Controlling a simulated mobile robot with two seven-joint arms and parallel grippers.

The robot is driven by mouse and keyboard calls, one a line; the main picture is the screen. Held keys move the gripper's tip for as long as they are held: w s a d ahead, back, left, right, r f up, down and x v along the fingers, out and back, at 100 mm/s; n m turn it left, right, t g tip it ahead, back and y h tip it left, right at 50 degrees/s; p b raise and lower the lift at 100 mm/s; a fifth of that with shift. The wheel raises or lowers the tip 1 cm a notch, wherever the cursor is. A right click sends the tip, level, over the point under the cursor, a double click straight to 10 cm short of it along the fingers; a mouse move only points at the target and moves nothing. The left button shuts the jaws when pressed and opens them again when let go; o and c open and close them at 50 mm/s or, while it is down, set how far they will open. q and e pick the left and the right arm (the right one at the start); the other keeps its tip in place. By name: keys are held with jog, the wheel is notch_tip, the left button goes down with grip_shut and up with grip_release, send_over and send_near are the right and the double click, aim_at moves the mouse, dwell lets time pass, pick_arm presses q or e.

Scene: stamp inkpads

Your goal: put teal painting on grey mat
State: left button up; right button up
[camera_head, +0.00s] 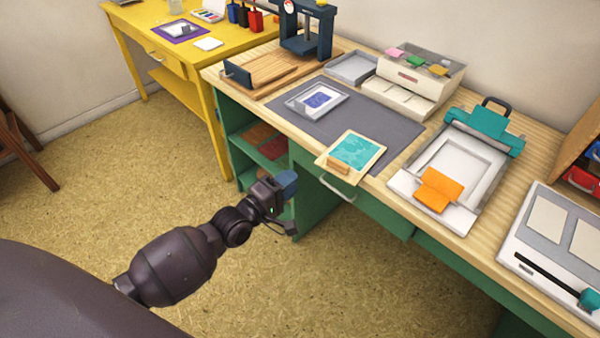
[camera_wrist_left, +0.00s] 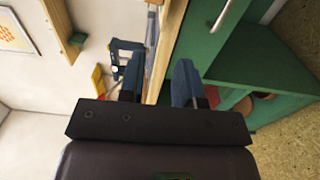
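The teal painting (camera_head: 357,151) is a teal sheet on a light wooden board with a small wooden block at its front edge. It lies at the desk's front edge, partly over the front part of the grey mat (camera_head: 385,121) and partly beyond it. My left gripper (camera_head: 288,184) is in front of the green desk, lower left of the painting and apart from it. In the left wrist view its two blue fingers (camera_wrist_left: 158,80) are spread with nothing between them. I cannot make out the painting in that view. My right gripper is not in view.
A grey frame with a blue picture (camera_head: 318,99) lies on the mat's left part. A grey press with teal clamp (camera_head: 465,165) stands right of the mat, and a white organizer (camera_head: 420,78) behind it. Open green shelves (camera_head: 262,150) are near my left gripper.

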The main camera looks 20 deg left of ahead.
pick_arm(q)
jog(key=shift+s+a, duration=0.25)
jog(key=shift+s, duration=0.45)
